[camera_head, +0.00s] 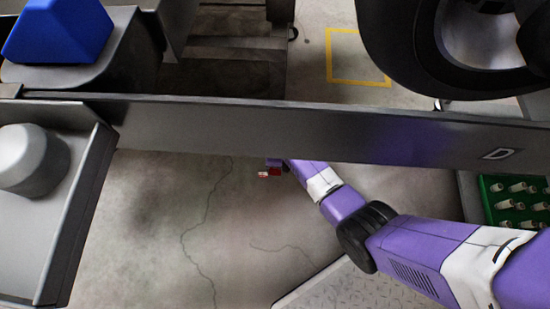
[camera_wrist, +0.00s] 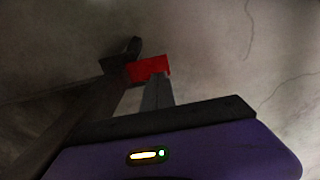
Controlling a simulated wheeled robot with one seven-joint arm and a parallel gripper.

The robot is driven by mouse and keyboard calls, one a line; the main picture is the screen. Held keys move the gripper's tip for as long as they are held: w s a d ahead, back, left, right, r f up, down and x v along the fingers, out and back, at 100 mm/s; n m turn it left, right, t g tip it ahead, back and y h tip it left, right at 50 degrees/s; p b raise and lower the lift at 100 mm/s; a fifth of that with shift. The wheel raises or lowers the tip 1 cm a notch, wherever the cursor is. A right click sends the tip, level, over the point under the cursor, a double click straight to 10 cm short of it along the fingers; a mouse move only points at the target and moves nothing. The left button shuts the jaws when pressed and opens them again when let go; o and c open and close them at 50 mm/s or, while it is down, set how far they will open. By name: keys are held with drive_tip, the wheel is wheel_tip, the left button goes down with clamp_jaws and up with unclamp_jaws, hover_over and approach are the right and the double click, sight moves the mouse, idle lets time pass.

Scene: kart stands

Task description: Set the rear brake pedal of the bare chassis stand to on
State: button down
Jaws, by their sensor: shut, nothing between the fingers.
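A small red block (camera_wrist: 148,67) shows in the wrist view beside the end of a dark bar (camera_wrist: 85,110); it may be the brake pedal. My gripper (camera_wrist: 156,80) is shut and empty, its fingertips at the red block's lower edge in that view. I cannot tell whether they touch. In the head view a small red and white piece (camera_head: 271,172) shows just below the grey beam (camera_head: 300,128), by the far end of my purple arm. The beam hides part of that area, and the fingers cannot be made out there. The pedal's setting cannot be read.
The beam, marked D, crosses the whole head view above my arm. A grey tray (camera_head: 80,215) with a round grey part (camera_head: 33,160) is at the left. A green crate (camera_head: 515,205) of small cylinders is at the right. Cracked concrete floor (camera_head: 170,235) lies open below the beam.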

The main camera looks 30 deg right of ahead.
sight(275, 174)
wheel_tip(275, 174, down, 5)
drive_tip(key=b, duration=0.2)
drive_tip(key=shift+f+b, duration=0.15)
drive_tip(key=shift+b, duration=0.2)
drive_tip(key=shift+s+a+f+t+h+p, duration=0.1)
drive_tip(key=shift+s+f+t+h+p, duration=0.1)
drive_tip(key=shift+t+h+p, duration=0.25)
drive_tip(key=shift+s+a+f+t+h+p, duration=0.1)
drive_tip(key=shift+s+f+t+h, duration=0.2)
drive_tip(key=shift+t, duration=0.35)
drive_tip(key=shift+w, duration=0.3)
drive_tip(key=shift+s+f, duration=0.2)
drive_tip(key=shift+f, duration=0.35)
drive_tip(key=shift+a+f+t+h, duration=0.15)
drive_tip(key=shift+f+t+h, duration=0.25)
drive_tip(key=shift+t+h, duration=0.25)
drive_tip(key=shift+f, duration=0.45)
